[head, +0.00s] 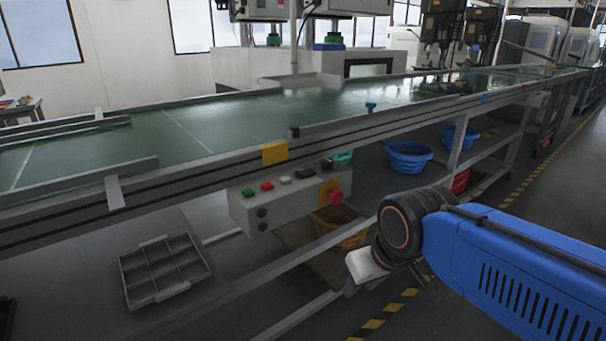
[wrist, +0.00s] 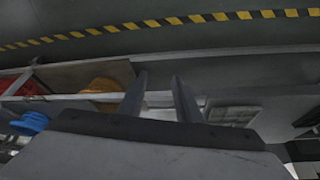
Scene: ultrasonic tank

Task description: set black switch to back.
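The grey control box (head: 290,208) hangs under the near edge of the conveyor in the head view. On its top are a green button, a red button, a pale button and a small black switch (head: 303,173), with a red emergency stop (head: 335,197) at the right end. Which way the switch is set is too small to tell. My gripper (wrist: 158,84) shows two dark fingers apart with nothing between them in the wrist view. In the head view my wrist is right of the box and apart from it; the fingers are mostly hidden there. The switch does not show clearly in the wrist view.
The green conveyor (head: 190,130) runs above the box, with a yellow plate (head: 275,153) on its rail. A divided grey tray (head: 165,272) lies lower left. Blue baskets (head: 409,157) and an orange basket (head: 340,228) are below. Striped tape (head: 385,318) marks the floor.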

